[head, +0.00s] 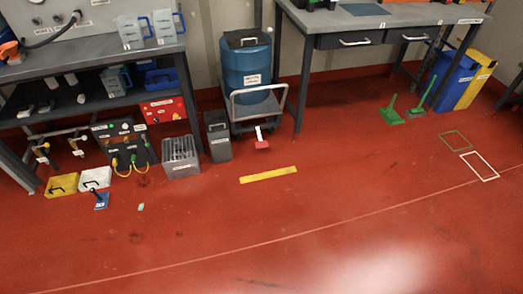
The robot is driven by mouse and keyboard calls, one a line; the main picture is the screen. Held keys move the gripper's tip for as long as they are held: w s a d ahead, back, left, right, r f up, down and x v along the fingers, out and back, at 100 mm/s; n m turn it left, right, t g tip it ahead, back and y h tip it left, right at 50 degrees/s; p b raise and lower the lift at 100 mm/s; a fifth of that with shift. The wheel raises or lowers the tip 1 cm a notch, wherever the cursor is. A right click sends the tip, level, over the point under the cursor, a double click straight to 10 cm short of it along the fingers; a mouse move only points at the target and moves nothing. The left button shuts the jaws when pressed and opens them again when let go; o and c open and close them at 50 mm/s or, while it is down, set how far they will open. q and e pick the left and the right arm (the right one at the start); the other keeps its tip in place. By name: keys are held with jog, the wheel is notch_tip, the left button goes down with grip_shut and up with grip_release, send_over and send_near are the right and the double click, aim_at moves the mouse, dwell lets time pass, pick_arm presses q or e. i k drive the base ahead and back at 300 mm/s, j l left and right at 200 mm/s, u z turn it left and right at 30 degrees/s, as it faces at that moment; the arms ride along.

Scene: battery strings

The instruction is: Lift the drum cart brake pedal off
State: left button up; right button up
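The drum cart (259,112) stands against the back wall between two benches, with a silver push handle at its front. A blue drum (247,62) with a label sits on it. The brake pedal (262,144) is a small red plate low at the cart's front, near the floor, with a white piece rising above it. Whether the pedal is pressed or raised is too small to tell. Neither of my grippers shows in the head view.
A dark grey can (218,136) and a grey slotted box (181,157) stand left of the cart. A yellow floor strip (268,175) lies in front. The right bench (367,40) has legs close to the cart. The red floor (300,215) ahead is largely clear.

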aim_at(260, 144)
jog(key=i+j, duration=0.15)
jog(key=i, duration=0.35)
jog(key=i+j, duration=0.15)
jog(key=i, duration=0.4)
